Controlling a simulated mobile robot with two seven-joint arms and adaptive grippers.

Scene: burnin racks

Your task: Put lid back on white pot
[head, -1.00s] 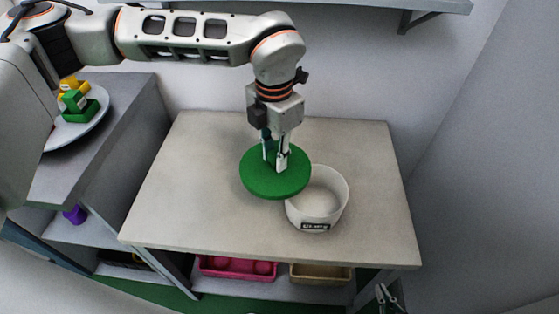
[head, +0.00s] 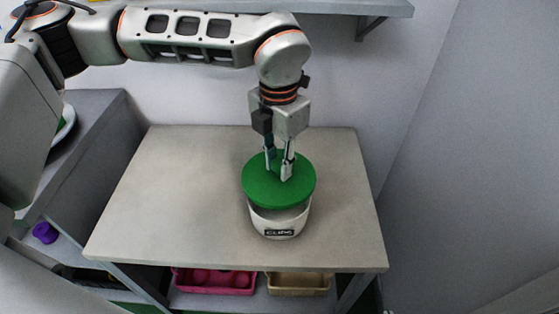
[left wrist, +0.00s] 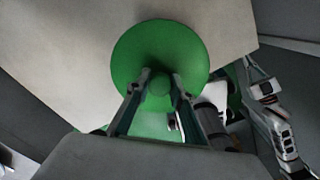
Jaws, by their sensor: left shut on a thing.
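The green lid (head: 262,190) is a round disc with a knob, held over the white pot (head: 262,226). My left gripper (head: 279,172) is shut on the lid's knob from above. The pot stands upright on the table with a dark label on its front. A strip of the pot's inside shows below the lid's front edge, so the lid is apart from the rim there; the back rim is hidden. In the left wrist view, the lid (left wrist: 160,50) fills the middle and hides the pot. My right arm shows at the right of that view; its fingers are unclear.
The grey table (head: 170,200) is clear around the pot. A pink bin (head: 215,281) and a tan bin (head: 298,284) sit on the shelf below. A grey side unit (head: 85,140) stands left, with a purple object (head: 45,232) lower down. A wall shelf is above.

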